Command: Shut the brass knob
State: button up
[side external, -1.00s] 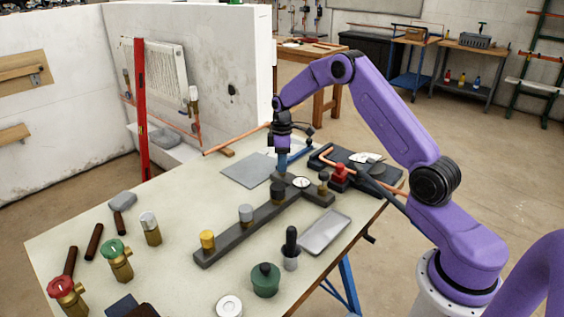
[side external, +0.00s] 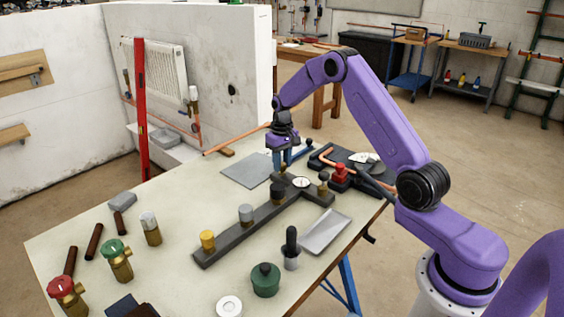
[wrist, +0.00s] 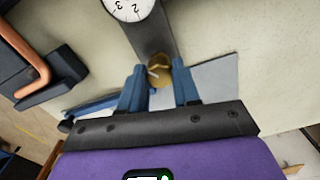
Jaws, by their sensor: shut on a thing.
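The small brass knob (wrist: 159,70) is at the end of the dark bar, below the white dial, in the wrist view. A pale mark shows on its top. My gripper (side external: 281,161) points down at the far end of the dark manifold bar (side external: 230,238) in the side view. Its two blue fingers (wrist: 160,82) are on either side of the brass knob and shut on it. In the side view the fingers largely hide the knob.
A white dial gauge (side external: 301,182) sits on the bar close to my gripper. Black, grey and yellow caps stand along the bar. A red valve (side external: 340,173) and copper pipe are to the right. A grey plate (side external: 247,170) lies flat at left.

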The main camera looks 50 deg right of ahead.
jog(key=m, duration=0.6)
jog(key=shift+m, duration=0.4)
dwell(0.3)
jog(key=o, duration=1.1)
jog(key=shift+c, duration=0.2)
jog(key=shift+r, duration=0.15)
notch_tip(320, 180, up, 17)
jog(key=shift+r, duration=0.1)
